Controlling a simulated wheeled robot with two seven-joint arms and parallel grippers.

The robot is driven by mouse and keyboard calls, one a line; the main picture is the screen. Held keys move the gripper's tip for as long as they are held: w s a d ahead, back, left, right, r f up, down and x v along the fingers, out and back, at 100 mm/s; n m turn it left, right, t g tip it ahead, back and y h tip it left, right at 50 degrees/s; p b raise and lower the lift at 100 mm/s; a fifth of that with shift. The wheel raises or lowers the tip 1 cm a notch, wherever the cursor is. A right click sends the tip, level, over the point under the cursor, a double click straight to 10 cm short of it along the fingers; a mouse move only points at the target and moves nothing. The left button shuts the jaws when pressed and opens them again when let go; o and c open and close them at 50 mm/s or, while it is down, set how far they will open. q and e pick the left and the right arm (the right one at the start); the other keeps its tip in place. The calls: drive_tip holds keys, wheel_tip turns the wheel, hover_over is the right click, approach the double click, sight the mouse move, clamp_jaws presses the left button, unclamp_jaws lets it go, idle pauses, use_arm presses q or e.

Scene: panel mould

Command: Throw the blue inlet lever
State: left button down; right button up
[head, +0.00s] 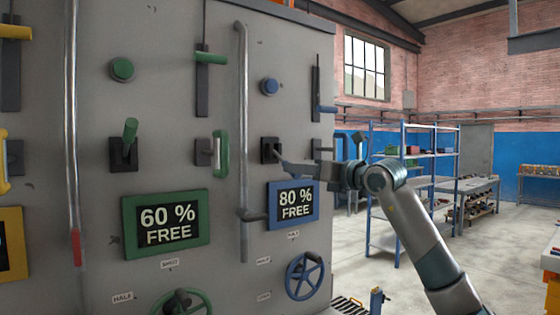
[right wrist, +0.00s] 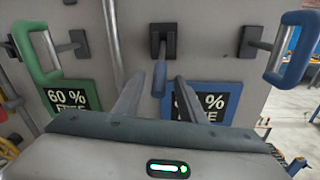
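The blue inlet lever (right wrist: 159,78) shows in the right wrist view, coming out of a black slotted mount (right wrist: 163,42) and hanging down in the picture. The same mount (head: 270,150) is in the head view above the blue-framed "80 % FREE" display (head: 293,204); the lever itself is hard to make out there. My right gripper (right wrist: 159,84) is open, with one finger on each side of the lever's blue grip and a gap visible on both sides. It also shows in the head view (head: 290,166), just in front of the panel. My left gripper is not in view.
The blue pull handle (right wrist: 292,47) stands out to the right of the lever, the green handle (right wrist: 37,52) to its left. A vertical pipe (head: 243,120) runs close on the left. A blue wheel (head: 305,276) is below. Open floor lies right of the panel.

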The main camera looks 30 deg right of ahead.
drive_tip(key=w+p, duration=0.1)
drive_tip(key=w, duration=0.2)
drive_tip(key=w+a+p, duration=0.1)
drive_tip(key=w+p, duration=0.1)
drive_tip(key=w, duration=0.1)
drive_tip(key=shift+w+a+r, duration=0.15)
drive_tip(key=shift+w, duration=0.25)
drive_tip(key=shift+w+a+p, duration=0.1)
drive_tip(key=shift+w+p, duration=0.25)
drive_tip(key=shift+w, duration=0.4)
clamp_jaws()
